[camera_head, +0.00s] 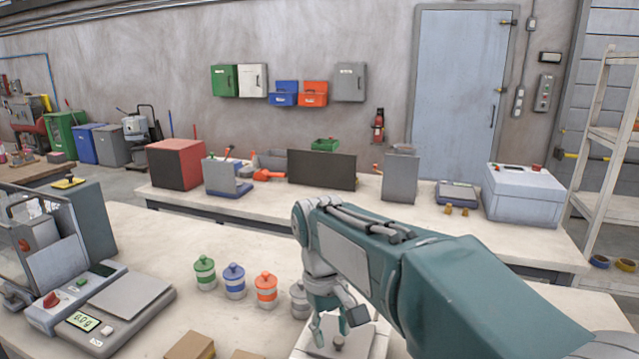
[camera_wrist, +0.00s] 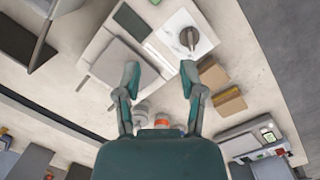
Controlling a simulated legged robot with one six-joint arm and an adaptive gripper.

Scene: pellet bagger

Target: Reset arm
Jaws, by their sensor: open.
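My arm reaches from the lower right over the front table. My gripper (camera_head: 338,324) points down with its two fingers apart and nothing between them. In the wrist view the fingers (camera_wrist: 160,72) are also spread and empty. Below it is a white plate with a dark round knob (camera_head: 338,342), seen in the wrist view as a knob (camera_wrist: 189,38) on a white panel. A grey canister (camera_head: 299,299) stands just left of my gripper, partly hidden by it. The gap between fingers and plate is hard to judge.
Green (camera_head: 204,272), blue (camera_head: 234,281) and orange (camera_head: 265,290) lidded canisters stand left of my gripper. A scale with a lit display (camera_head: 84,322) sits at the left. Cardboard boxes (camera_head: 190,346) lie at the front edge. A back bench holds a red box (camera_head: 177,163).

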